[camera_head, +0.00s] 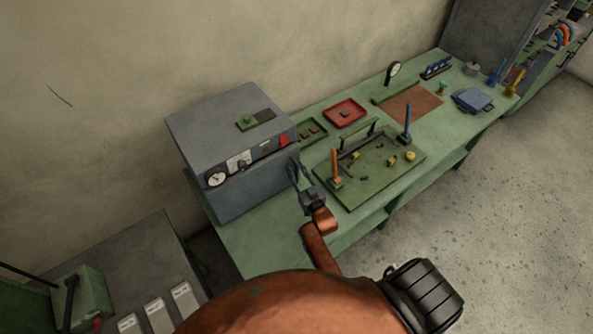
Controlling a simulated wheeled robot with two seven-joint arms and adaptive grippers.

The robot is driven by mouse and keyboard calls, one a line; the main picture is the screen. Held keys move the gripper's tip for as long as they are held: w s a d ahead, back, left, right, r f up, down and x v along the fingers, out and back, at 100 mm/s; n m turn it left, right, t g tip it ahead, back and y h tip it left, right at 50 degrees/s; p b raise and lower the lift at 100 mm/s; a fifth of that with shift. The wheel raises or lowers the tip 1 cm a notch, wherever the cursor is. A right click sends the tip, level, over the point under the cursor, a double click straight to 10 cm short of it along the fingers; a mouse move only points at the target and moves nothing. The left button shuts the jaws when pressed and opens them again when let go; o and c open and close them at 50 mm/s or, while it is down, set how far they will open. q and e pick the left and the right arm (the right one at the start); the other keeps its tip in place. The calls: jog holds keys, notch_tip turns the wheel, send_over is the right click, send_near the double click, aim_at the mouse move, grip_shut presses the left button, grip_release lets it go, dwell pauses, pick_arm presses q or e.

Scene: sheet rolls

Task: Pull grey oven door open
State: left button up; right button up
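The grey oven (212,142) stands on the left end of the green workbench. Its front carries a dial, labels and a red patch along the upper edge. The oven door (252,190) is the lower front face and looks closed, as far as I can see. My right gripper (296,173) is dark and small at the door's right end, at the end of my orange-brown arm. It is at or very near the door edge; whether it touches a handle is hidden. Its finger opening is too small to make out. My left gripper is not in view.
A green tray (378,178) with upright orange and blue posts sits just right of my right gripper. A red tray (345,103) lies behind it. A grey cabinet with white labels (158,314) stands at lower left. Open floor (500,220) lies right of the bench (262,248).

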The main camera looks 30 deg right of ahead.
grip_shut()
dwell(0.6)
